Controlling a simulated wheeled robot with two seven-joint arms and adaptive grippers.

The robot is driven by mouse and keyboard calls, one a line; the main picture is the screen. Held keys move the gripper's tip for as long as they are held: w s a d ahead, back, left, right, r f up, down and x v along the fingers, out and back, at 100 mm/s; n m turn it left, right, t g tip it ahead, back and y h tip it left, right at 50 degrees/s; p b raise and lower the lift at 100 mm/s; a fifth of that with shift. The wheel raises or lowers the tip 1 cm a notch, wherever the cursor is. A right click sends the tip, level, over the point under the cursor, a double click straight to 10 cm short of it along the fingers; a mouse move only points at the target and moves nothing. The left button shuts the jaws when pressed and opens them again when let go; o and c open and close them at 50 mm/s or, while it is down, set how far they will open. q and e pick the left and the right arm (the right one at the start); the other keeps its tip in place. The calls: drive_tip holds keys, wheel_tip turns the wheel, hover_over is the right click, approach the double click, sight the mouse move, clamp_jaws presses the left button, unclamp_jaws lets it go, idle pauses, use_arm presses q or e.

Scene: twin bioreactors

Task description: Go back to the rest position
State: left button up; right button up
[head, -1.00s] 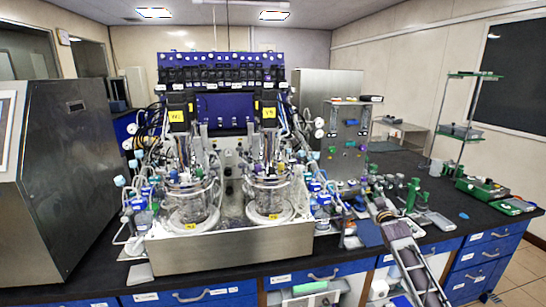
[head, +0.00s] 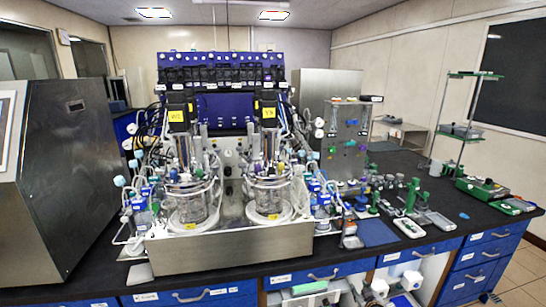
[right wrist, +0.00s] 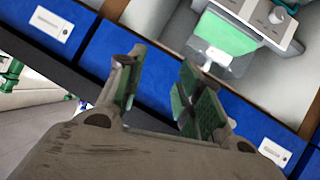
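My right gripper (right wrist: 156,72) fills the lower part of the right wrist view. Its two fingers with green pads stand apart, with nothing between them. It is in front of the blue drawer fronts (right wrist: 150,75), below the bench top. In the head view I cannot clearly make it out. My left gripper is in neither view now. The twin bioreactors, a left glass vessel (head: 192,203) and a right glass vessel (head: 268,196), stand upright in a steel tray (head: 230,250) on the bench.
The black bench top (head: 455,222) holds a blue mat (head: 377,233), a green stand (head: 411,197) and several small items. A big steel cabinet (head: 65,170) stands at left. Below the bench are blue drawers (head: 485,250) and an open compartment with a white device (right wrist: 270,17) and a green-and-white container (right wrist: 225,40).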

drive_tip(key=s+a+f+g, duration=0.2)
drive_tip(key=s+f+g, duration=0.1)
drive_tip(key=s+f, duration=1)
drive_tip(key=s+a+f+g, duration=0.2)
drive_tip(key=s+f+g, duration=0.1)
drive_tip(key=s+f, duration=1.05)
drive_tip(key=s+a+f+g, duration=0.1)
drive_tip(key=s+f, duration=0.3)
drive_tip(key=s, duration=0.8)
drive_tip(key=s+a+f+g, duration=0.2)
drive_tip(key=s+a+f, duration=0.1)
drive_tip(key=s, duration=1)
drive_tip(key=s+a+f+g, duration=0.1)
drive_tip(key=s+f, duration=0.4)
drive_tip(key=s, duration=0.8)
drive_tip(key=shift+a+g+y, duration=0.4)
drive_tip(key=shift+g, duration=0.3)
drive_tip(key=shift+w, duration=0.15)
